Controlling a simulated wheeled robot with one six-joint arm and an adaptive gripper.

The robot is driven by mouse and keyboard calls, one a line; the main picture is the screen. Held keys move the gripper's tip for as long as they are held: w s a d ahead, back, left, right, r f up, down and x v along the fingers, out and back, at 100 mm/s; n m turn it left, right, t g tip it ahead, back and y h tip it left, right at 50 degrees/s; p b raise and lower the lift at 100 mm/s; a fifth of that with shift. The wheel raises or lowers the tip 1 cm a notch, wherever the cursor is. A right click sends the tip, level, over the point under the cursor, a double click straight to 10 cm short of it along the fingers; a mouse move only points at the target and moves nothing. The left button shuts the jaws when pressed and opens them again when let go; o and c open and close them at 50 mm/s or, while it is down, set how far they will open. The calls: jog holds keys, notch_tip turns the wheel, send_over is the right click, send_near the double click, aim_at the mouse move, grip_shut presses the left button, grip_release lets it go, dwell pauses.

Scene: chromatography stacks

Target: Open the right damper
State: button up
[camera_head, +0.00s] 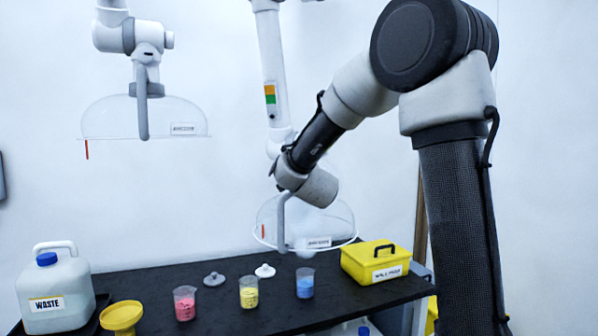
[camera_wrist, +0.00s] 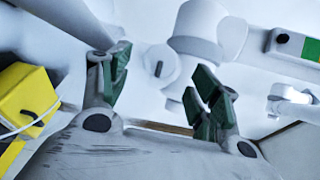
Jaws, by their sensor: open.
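The right extraction arm (camera_head: 273,60) hangs from above with a green-orange label on its white tube and a clear hood (camera_head: 335,222) at its bottom. The joint above that hood is mostly hidden behind my wrist in the head view. In the wrist view, a round white knob (camera_wrist: 160,68) with a dark slot, which looks like the right damper, shows between the fingertips of my gripper (camera_wrist: 158,87). The green-padded fingers are apart and empty. The knob lies beyond them; I cannot tell the exact gap or whether they touch.
The left extraction arm and hood (camera_head: 145,115) hang at the upper left. The black table (camera_head: 225,310) holds a waste jug (camera_head: 55,290), a yellow funnel (camera_head: 121,317), red (camera_head: 185,303), yellow (camera_head: 249,292) and blue (camera_head: 305,283) beakers, and a yellow box (camera_head: 375,262).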

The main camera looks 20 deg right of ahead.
jog(key=shift+x, duration=2.4)
jog(key=c, duration=1)
